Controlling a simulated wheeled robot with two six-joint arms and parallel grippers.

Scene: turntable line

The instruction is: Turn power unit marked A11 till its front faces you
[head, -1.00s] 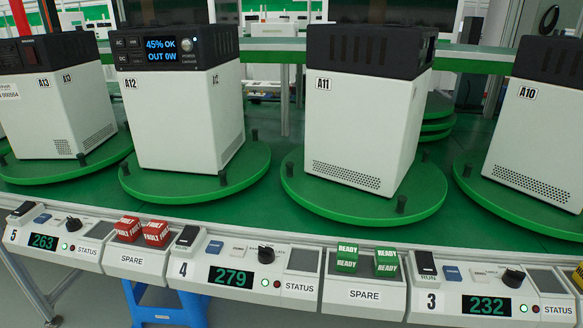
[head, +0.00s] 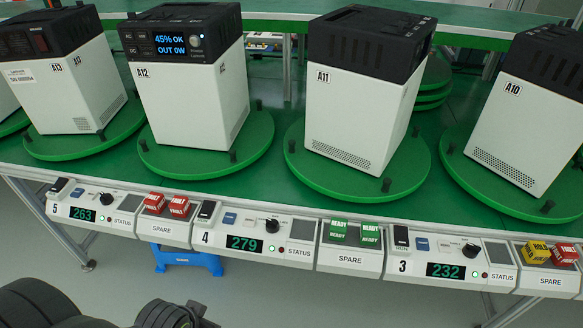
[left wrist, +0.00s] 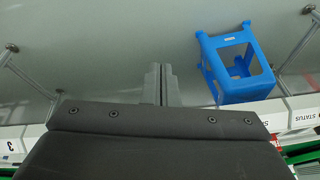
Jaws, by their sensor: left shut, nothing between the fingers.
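The power unit marked A11 (head: 352,115) is a white box with a black top, right of centre in the head view. It stands on a round green turntable (head: 300,170) with small black posts. A plain side with a vent grille near the bottom is towards me, and no screen shows on that side. My left gripper (left wrist: 160,78) shows in the left wrist view, shut and empty, pointing at the grey floor. It is well away from A11. Black arm parts of mine show at the lower left of the head view. My right gripper is not in view.
Unit A12 (head: 195,100) with its lit screen is left of A11, and A10 (head: 520,130) is right. A13 (head: 75,95) is at far left. Control panels with number displays, such as the 279 panel (head: 243,243), line the front edge. A blue stool (head: 188,261) stands below.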

